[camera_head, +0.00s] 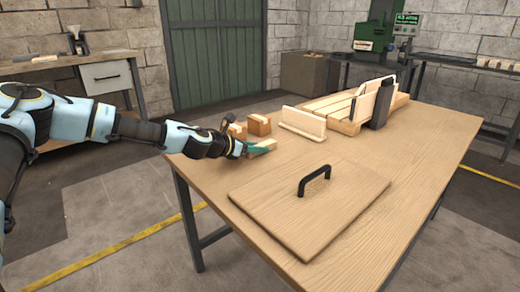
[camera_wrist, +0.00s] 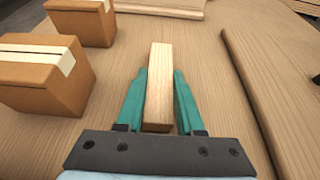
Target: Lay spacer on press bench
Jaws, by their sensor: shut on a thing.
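The spacer is a pale wooden block (camera_wrist: 159,88), which also shows at the left edge of the worktable in the head view (camera_head: 266,144). My gripper (camera_wrist: 160,76) has its two teal fingers shut on the block's sides. The block points away from the wrist, at or just above the tabletop; I cannot tell if it touches. In the head view my gripper (camera_head: 258,149) partly hides the block. A green machine (camera_head: 378,25), perhaps the press, stands on a dark bench (camera_head: 345,58) at the back.
Two cardboard boxes (camera_head: 259,125) (camera_head: 237,131) stand just beyond my gripper. A wooden panel with a black handle (camera_head: 310,205) lies on the near worktable (camera_head: 425,140). A small wooden rail piece (camera_head: 303,123) and a slatted pallet (camera_head: 330,105) sit farther back.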

